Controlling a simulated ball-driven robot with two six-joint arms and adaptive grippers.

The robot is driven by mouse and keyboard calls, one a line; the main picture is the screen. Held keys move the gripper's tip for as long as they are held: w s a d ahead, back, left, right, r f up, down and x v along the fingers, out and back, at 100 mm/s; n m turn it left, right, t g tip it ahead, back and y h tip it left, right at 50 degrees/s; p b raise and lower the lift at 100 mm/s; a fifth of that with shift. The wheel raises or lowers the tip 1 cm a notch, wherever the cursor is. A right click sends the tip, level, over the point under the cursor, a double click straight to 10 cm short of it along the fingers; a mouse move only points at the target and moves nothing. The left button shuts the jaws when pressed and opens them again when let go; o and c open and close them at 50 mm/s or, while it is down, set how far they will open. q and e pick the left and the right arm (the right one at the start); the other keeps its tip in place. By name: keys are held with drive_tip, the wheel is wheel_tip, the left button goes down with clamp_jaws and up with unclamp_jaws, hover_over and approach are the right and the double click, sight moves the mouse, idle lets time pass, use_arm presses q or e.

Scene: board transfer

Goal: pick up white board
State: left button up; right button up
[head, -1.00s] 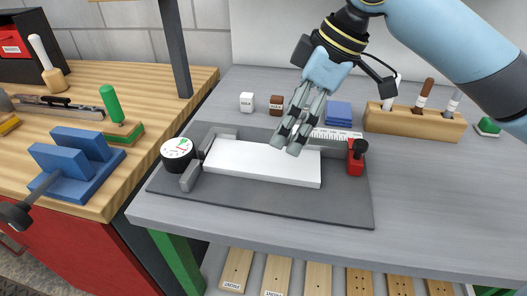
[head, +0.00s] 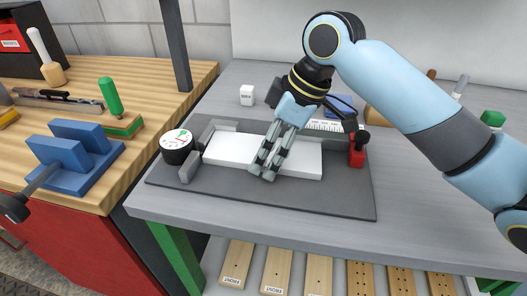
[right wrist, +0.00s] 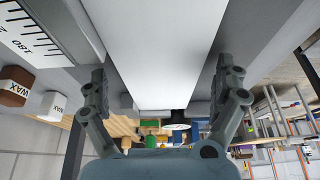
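The white board (head: 222,149) lies flat on a dark grey fixture plate (head: 225,194) on the grey bench. My right gripper (head: 264,170) is over the board, right of its middle, pointing down and hiding part of it. In the right wrist view the gripper (right wrist: 162,88) is open, with one finger to each side of the board (right wrist: 152,40). Gaps show between the fingers and the board's edges, so it holds nothing. My left gripper is in no view.
A round dial (head: 176,146) and grey stops (head: 189,172) stand at the fixture's left end. A red clamp (head: 356,155) stands at its right end. A ruler (head: 325,126) lies behind. A wax block (head: 247,95) stands farther back. Bare bench (head: 430,210) lies to the right.

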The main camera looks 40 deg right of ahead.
sight(273, 151)
drive_tip(key=c, duration=1.3)
drive_tip(key=shift+r, duration=0.5)
wheel_tip(273, 151, up, 4)
drive_tip(key=shift+s+d+f, duration=0.15)
drive_tip(key=shift+f, duration=0.05)
drive_tip(key=s+r, duration=0.1)
drive_tip(key=s, duration=0.1)
drive_tip(key=s+d+r+p, duration=0.1)
drive_tip(key=s, duration=0.1)
drive_tip(key=s+d+r+p, duration=0.1)
drive_tip(key=s+r, duration=0.1)
drive_tip(key=shift+s+d, duration=0.1)
drive_tip(key=shift+s, duration=0.3)
drive_tip(key=s+p, duration=0.1)
drive_tip(key=s+r+p, duration=0.1)
drive_tip(key=p, duration=0.1)
drive_tip(key=s+d+r+p, duration=0.1)
drive_tip(key=s, duration=0.1)
drive_tip(key=shift+d+r, duration=0.1)
drive_tip(key=shift+r, duration=0.15)
